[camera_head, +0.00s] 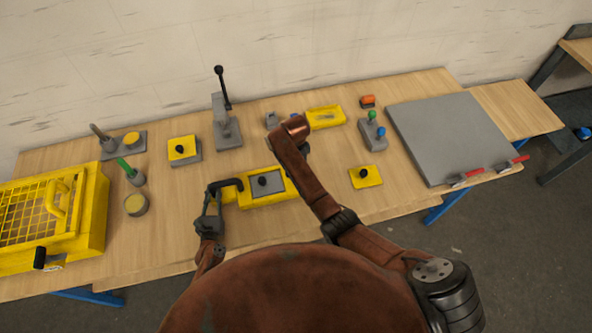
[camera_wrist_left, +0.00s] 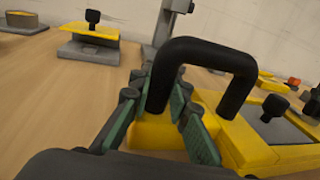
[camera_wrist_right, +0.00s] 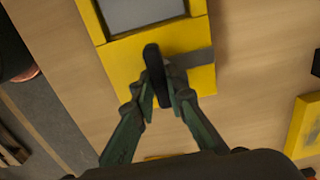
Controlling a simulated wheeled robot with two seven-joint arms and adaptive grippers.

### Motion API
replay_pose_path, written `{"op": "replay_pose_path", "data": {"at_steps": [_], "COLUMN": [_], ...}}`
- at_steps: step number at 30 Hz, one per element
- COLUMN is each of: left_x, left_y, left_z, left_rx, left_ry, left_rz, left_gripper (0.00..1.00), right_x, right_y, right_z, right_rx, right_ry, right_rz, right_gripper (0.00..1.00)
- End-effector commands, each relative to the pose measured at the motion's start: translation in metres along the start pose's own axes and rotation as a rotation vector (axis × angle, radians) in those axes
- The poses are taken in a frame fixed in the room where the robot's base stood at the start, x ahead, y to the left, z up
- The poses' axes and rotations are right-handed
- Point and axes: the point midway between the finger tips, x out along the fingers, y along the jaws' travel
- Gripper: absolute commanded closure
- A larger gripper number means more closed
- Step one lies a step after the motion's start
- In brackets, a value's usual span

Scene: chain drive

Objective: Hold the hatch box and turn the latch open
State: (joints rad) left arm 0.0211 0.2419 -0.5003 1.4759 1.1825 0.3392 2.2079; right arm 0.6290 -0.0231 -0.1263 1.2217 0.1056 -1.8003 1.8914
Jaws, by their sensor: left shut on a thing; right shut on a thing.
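The hatch box (camera_head: 247,203) is yellow with a grey hatch (camera_head: 268,190) and a black knob (camera_head: 262,181). It lies on the bench in front of me. My left gripper (camera_head: 213,194) is shut on the black U-shaped handle (camera_wrist_left: 205,50) at the box's left end. In the right wrist view, my right gripper (camera_wrist_right: 160,95) is shut on the black latch grip (camera_wrist_right: 153,62) at the box's other end. A grey latch bar (camera_wrist_right: 195,60) runs sideways from the grip across the yellow top. My right arm hides that gripper and the latch in the head view.
A yellow mesh-topped box (camera_head: 88,225) stands at the far left. A grey stand with a black lever (camera_head: 227,130) is behind the hatch box. A yellow plate with a knob (camera_head: 366,176) lies to its right. A large grey panel (camera_head: 450,135) covers the right side.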

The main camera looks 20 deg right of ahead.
Motion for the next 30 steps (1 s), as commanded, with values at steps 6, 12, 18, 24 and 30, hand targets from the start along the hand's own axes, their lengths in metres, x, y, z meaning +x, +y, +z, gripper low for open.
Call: {"op": "replay_pose_path", "data": {"at_steps": [6, 12, 18, 24, 30], "left_x": [-0.0007, -0.0007, -0.0007, -0.0007, -0.0007], "left_y": [0.0009, 0.0009, 0.0009, 0.0009, 0.0009], "left_z": [-0.0011, -0.0012, -0.0012, -0.0012, -0.0012], "left_rx": [0.0, 0.0, 0.0, 0.0, 0.0], "left_ry": [0.002, 0.002, 0.002, 0.002, 0.002], "left_rz": [0.001, 0.001, 0.001, 0.001, 0.001], "left_gripper": [1.0, 1.0, 1.0, 1.0, 1.0], "right_x": [-0.0004, -0.0004, -0.0003, -0.0001, -0.0005], "right_y": [-0.0003, -0.0003, -0.0002, -0.0001, 0.0], "right_z": [-0.0008, -0.0009, -0.0008, -0.0003, 0.0], "right_rx": [0.015, 0.015, 0.014, 0.013, 0.012], "right_ry": [0.002, 0.002, 0.002, 0.001, 0.0], "right_rz": [-0.001, -0.001, -0.001, 0.0, 0.0], "right_gripper": [1.0, 1.0, 0.79, 0.7, 0.7]}}
